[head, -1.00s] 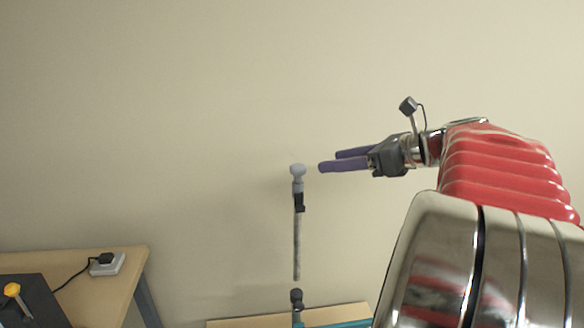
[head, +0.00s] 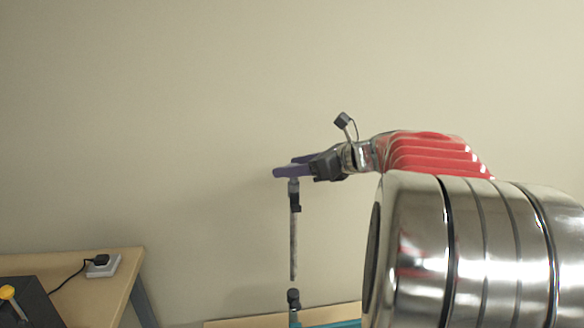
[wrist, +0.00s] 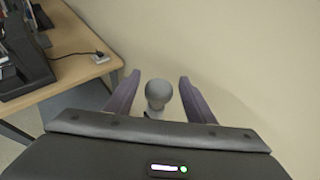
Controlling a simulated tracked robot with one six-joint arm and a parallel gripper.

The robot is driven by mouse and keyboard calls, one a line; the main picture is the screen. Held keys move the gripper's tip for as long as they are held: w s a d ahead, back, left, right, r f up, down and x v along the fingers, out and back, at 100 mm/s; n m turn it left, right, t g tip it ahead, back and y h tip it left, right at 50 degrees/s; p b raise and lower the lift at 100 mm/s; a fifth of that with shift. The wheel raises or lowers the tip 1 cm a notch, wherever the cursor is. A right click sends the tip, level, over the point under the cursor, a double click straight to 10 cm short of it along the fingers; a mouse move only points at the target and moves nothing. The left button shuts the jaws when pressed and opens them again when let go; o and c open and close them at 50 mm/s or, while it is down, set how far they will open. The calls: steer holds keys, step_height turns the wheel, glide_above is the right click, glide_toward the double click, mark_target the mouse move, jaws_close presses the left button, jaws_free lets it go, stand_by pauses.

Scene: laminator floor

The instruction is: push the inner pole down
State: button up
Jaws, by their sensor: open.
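The inner pole (head: 293,240) stands upright, a thin grey rod with a dark clamp near its top and a dark collar (head: 293,299) at its lower end. Its rounded grey knob shows in the wrist view (wrist: 158,92), between the two purple fingers. My gripper (head: 290,166) is open at the height of the pole's top, with a finger across the knob in the head view. In the wrist view my gripper (wrist: 158,88) has a visible gap on each side of the knob. The pole's lower part is cut off by the picture's bottom edge.
A wooden table (head: 115,275) stands at the left, bearing a white power strip (head: 103,265) with a black plug and a dark machine with a yellow knob (head: 7,292). A plain wall (head: 180,110) is behind. A low wooden surface (head: 250,321) lies at the bottom.

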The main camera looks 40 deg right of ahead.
jaws_close()
stand_by(0.7)
